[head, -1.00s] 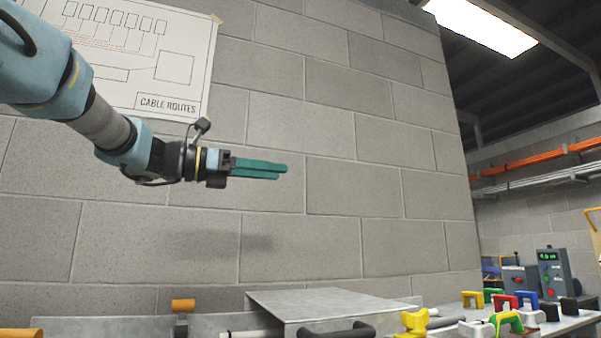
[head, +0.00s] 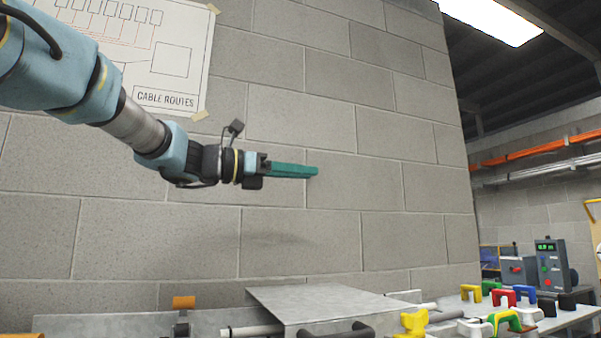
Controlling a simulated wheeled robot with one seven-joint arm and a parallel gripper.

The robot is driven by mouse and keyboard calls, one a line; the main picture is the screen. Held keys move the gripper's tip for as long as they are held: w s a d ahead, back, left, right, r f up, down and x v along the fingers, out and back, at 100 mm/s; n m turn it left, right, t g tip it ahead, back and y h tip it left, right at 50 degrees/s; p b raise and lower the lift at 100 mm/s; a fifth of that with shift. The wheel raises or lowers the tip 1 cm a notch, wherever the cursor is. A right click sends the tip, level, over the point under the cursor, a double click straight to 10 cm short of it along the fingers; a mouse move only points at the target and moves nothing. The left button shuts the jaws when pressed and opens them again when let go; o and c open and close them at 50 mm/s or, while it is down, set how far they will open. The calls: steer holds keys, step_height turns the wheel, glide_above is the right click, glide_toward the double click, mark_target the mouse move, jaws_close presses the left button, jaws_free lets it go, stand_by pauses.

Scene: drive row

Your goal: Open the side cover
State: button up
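A grey metal cover (head: 335,304) with a black bar handle (head: 338,331) shows at the bottom centre of the head view. Its lower part is cut off by the picture edge, and I cannot tell if it is the side cover. My gripper (head: 314,171) is in the air above it, in front of the block wall, pointing right. Its green fingers appear side-on and overlap, so the gap between them is hidden. Nothing shows held at the fingertips.
A bench at right holds several coloured handles, including a yellow one (head: 413,323), and a control box (head: 552,266) with a green display. The block wall (head: 330,220) stands behind. The air around my gripper is clear.

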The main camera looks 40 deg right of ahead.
jaws_close()
stand_by(0.8)
steer(key=shift+c, duration=2.1)
jaws_free()
steer(key=o, duration=0.8)
steer(key=shift+a, duration=0.1)
steer(key=shift+b+v, duration=1.9)
steer(key=shift+v, duration=3.4)
